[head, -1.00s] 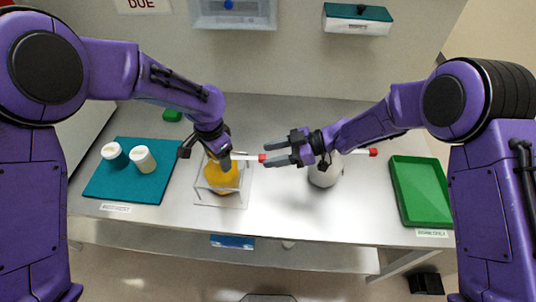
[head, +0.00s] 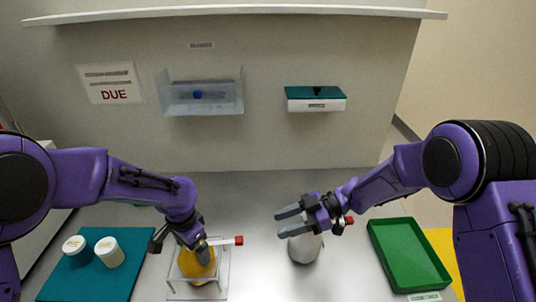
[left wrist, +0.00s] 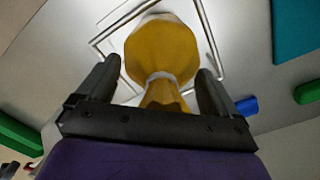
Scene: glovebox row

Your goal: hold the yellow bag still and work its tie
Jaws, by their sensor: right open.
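The yellow bag (head: 198,264) stands inside a clear open frame (head: 226,280) on the bench. In the left wrist view the bag (left wrist: 160,48) shows a narrow neck with a pale tie band (left wrist: 160,77) around it. My left gripper (head: 203,246) is at the top of the bag. Its fingers (left wrist: 160,68) are apart on either side of the bag, with a gap beside the neck. A white strip with a red end (head: 239,240) sticks out right from beside the bag. My right gripper (head: 280,224) is open and empty, to the right of that red end, apart from it.
A white rounded thing (head: 304,250) stands below my right gripper, partly hidden; another red end (head: 348,220) shows near it. A green tray (head: 378,240) is at right. A teal mat (head: 62,286) with two white-lidded jars is at left. A wall stands behind the bench.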

